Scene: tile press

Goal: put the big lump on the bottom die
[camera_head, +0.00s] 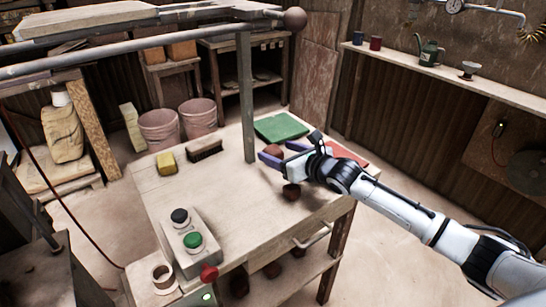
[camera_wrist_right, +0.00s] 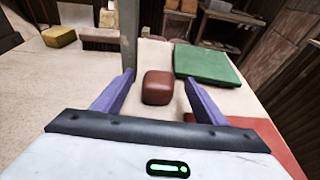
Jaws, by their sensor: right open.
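A red-brown block-like lump (camera_wrist_right: 159,88) stands on the table between and just ahead of the open fingers of my right gripper (camera_wrist_right: 158,76) in the wrist view. It touches neither finger. In the head view this lump (camera_head: 274,150) is partly hidden by my right gripper (camera_head: 280,154). A second, dark brown lump (camera_head: 291,192) lies nearer the table's front edge, below my right wrist. I cannot tell for certain which lump is the big one. I cannot make out the bottom die. My left gripper is out of view.
A green mat (camera_head: 281,127) and a partly covered red mat (camera_head: 348,153) lie on the wooden table (camera_head: 225,185). A metal post (camera_head: 247,95) rises behind the gripper. A yellow sponge (camera_head: 167,163), a brush (camera_head: 204,150) and a button box (camera_head: 190,243) are to the left.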

